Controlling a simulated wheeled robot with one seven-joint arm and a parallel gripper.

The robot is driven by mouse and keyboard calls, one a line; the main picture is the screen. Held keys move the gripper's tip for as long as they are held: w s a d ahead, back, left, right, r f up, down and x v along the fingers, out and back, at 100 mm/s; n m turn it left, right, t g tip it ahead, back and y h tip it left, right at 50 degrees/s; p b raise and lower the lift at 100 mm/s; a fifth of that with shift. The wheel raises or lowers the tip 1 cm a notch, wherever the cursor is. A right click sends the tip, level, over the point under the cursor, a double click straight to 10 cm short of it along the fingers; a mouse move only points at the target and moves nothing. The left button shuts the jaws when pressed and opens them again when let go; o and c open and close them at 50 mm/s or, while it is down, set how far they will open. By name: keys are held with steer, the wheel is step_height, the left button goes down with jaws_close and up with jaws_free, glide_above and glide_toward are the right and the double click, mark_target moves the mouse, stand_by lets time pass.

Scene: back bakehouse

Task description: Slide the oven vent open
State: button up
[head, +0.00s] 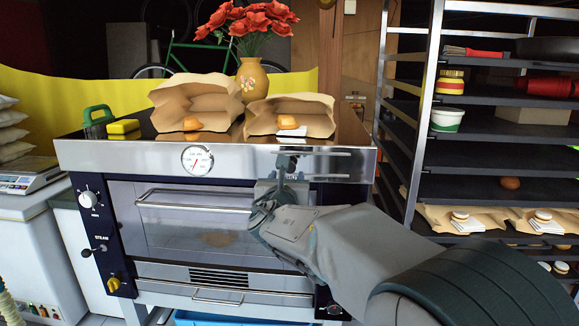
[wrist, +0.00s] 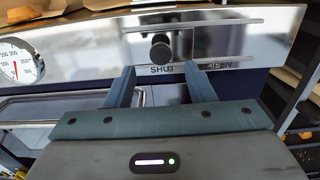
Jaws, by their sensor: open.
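The oven (head: 115,156) stands ahead with a shiny steel front panel. The vent slider's round black knob (wrist: 160,48) shows in the wrist view, in a slot along that panel. The knob sits above the SHUT label (wrist: 161,70), at the left; the OPEN label (wrist: 219,65) is further right. My gripper (wrist: 161,76) is open, one finger on each side of the knob in the picture, with the fingertips just below it. I cannot tell whether they touch the panel. In the head view my gripper (head: 284,178) partly hides the vent area.
A temperature dial (head: 197,160) is left of the vent. The oven door handle (head: 195,205) runs below. Bread bags (head: 197,98) and a flower vase (head: 252,82) stand on top. A rack (head: 408,150) stands close at the right.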

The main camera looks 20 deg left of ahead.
mark_target(290, 169)
steer(key=p+x, duration=0.1)
steer(key=x, duration=0.5)
steer(key=shift+w, duration=0.25)
steer(key=shift+c, duration=0.3)
jaws_close()
